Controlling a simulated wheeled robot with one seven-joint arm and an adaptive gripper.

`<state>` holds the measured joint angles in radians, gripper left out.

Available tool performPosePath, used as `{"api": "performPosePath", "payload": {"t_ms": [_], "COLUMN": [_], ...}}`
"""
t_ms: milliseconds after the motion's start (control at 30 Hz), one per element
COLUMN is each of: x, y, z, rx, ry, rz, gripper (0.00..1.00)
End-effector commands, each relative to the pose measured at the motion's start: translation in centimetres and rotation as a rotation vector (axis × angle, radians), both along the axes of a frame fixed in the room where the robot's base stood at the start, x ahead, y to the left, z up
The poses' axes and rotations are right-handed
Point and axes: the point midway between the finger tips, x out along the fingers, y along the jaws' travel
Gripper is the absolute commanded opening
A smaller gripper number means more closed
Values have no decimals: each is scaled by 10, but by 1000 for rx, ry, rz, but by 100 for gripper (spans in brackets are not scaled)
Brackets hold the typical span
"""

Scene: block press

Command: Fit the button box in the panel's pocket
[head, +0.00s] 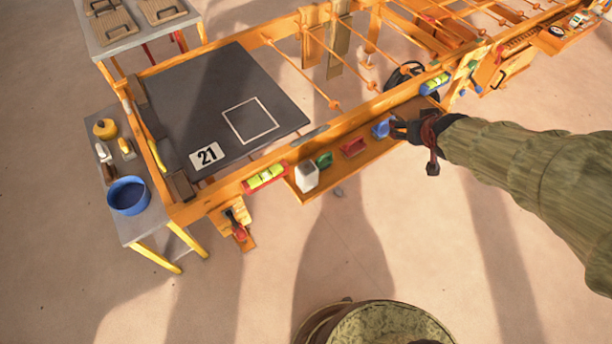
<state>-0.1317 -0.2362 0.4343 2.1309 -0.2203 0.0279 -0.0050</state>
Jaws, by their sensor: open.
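A dark grey panel (205,100) lies in the orange frame, with a white square outline (250,120) and a white label reading 21 (207,155). I cannot tell whether the outline is a recessed pocket. An orange ledge (335,178) along the frame's front edge bears a white block (307,176), a green piece (325,160), a red piece (353,147) and a blue piece (381,129). Which of these is the button box is too small to tell. My gripper (397,131) is open, just right of the blue piece; contact is unclear.
A side table (125,225) at left holds a blue bowl (128,194), a yellow pot (105,128) and small tools. Another table (95,35) with wooden boards stands at the top left. Yellow-green levels (265,178) sit on the frame.

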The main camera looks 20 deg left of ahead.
Motion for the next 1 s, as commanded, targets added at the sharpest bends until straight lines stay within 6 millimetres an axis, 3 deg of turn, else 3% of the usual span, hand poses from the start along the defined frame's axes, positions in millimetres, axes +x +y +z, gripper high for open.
{"api": "performPosePath", "payload": {"t_ms": [33, 100, 267, 367, 533, 633, 800, 1000], "x": [18, 40, 64, 59, 23, -3, -31, -29], "y": [17, 43, 106, 145, 199, 218, 234, 247], "z": [-26, -56, -133, -184, -256, -284, -306, -316], "rx": [0, 10, 63, 119, 236, 301, 370, 387], "ry": [-11, -50, -132, -175, -235, -261, -287, -296], "rz": [47, 113, 271, 366, 499, 551, 594, 604], "gripper": [72, 76, 76, 76, 76, 76, 76, 76]}}
